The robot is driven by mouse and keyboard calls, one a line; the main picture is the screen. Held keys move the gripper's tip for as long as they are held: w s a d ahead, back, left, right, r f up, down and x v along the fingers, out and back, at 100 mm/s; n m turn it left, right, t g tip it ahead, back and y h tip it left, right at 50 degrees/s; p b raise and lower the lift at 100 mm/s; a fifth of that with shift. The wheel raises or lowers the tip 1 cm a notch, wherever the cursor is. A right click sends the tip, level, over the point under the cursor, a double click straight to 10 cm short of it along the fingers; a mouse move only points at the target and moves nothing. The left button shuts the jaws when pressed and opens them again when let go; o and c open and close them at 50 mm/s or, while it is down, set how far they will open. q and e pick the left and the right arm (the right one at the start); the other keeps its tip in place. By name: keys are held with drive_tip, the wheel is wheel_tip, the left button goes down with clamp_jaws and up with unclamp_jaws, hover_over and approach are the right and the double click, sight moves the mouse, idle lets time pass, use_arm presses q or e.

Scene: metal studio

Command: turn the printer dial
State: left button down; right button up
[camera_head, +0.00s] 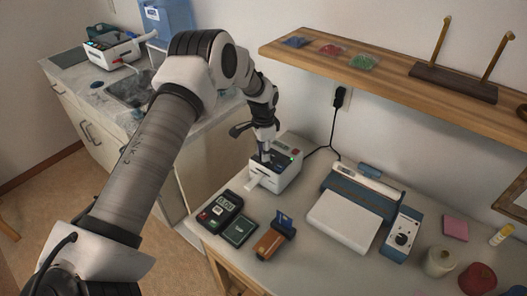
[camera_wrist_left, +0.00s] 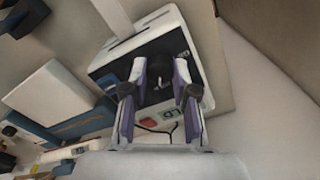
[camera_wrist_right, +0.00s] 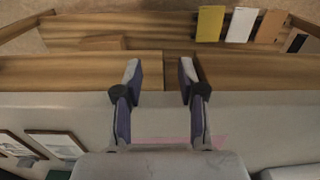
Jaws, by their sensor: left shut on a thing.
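The printer (camera_head: 288,178) is a small white box with a dark top face, a green light and a paper strip at its front, on the desk below the shelf. It also shows in the left wrist view (camera_wrist_left: 181,36). My left gripper (camera_head: 265,157) points down onto its top. In the left wrist view its two fingers stand on either side of a small dark dial (camera_wrist_left: 158,83) and are shut on it. Their contact is partly hidden. My right gripper (camera_wrist_right: 160,70) shows only in its own wrist view, open and empty.
A card terminal (camera_head: 218,212), a dark device (camera_head: 240,230) and a brown box (camera_head: 270,244) stand in front of the printer. A larger blue-and-white machine (camera_head: 345,222) is to the right. The wooden shelf (camera_head: 400,86) overhangs the desk's back.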

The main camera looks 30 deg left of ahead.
use_arm(q)
drive_tip(key=n, duration=0.5)
drive_tip(key=shift+n+p, duration=0.3)
drive_tip(key=shift+p, duration=0.05)
drive_tip(key=n+p, duration=0.1)
drive_tip(key=n, duration=0.5)
drive_tip(key=n+p, duration=0.1)
drive_tip(key=n, duration=0.5)
drive_tip(key=shift+n, duration=0.4)
drive_tip(key=n+p, duration=0.1)
drive_tip(key=n, duration=0.4)
drive_tip(key=shift+f+n, duration=0.1)
drive_tip(key=shift+n, duration=0.3)
drive_tip(key=c, duration=0.9)
unclamp_jaws()
